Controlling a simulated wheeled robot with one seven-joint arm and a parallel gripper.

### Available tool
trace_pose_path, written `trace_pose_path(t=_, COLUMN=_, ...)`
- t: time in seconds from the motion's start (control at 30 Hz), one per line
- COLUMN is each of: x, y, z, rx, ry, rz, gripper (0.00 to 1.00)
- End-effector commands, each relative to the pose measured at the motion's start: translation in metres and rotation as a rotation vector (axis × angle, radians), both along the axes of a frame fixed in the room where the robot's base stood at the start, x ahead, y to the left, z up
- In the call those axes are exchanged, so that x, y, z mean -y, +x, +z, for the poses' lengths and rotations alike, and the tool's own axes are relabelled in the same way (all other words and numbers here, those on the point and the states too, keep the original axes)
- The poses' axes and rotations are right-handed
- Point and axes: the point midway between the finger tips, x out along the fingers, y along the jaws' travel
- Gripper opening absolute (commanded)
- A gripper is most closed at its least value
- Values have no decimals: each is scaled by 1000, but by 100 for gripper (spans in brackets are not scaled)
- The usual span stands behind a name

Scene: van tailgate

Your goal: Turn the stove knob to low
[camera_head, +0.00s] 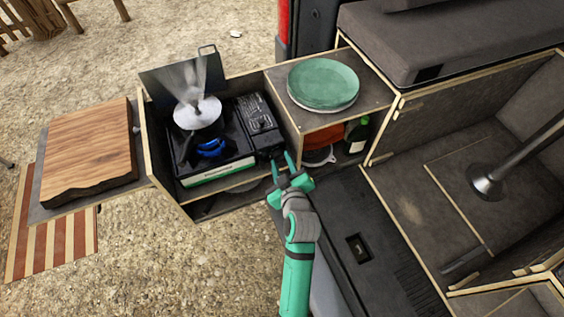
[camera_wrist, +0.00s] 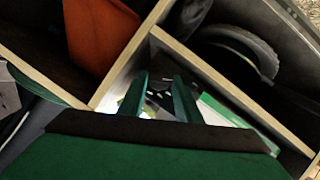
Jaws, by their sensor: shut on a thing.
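The portable gas stove (camera_head: 218,171) sits in the left box of the tailgate unit, with a blue flame (camera_head: 211,148) showing at its burner. My gripper (camera_head: 281,165) reaches to the stove's right end. In the wrist view my gripper (camera_wrist: 163,88) has its two green fingers on either side of the dark stove knob (camera_wrist: 160,97), with small white marks beside it. The fingers are shut on the knob. They hide part of it, and I cannot read its setting.
A wooden cutting board (camera_head: 90,150) lies on the left side shelf. Stacked green plates (camera_head: 323,82) stand on the box top to the right. A dark green bottle (camera_head: 357,134) stands in the compartment below. Wooden dividers (camera_head: 284,108) stand close to my gripper.

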Motion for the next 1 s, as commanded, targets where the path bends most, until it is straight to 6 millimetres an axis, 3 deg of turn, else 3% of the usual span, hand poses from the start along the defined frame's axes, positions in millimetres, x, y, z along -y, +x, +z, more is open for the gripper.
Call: trace_pose_path(t=1.0, x=11, y=4, z=-1, rx=-352, ry=845, rz=-1, gripper=8)
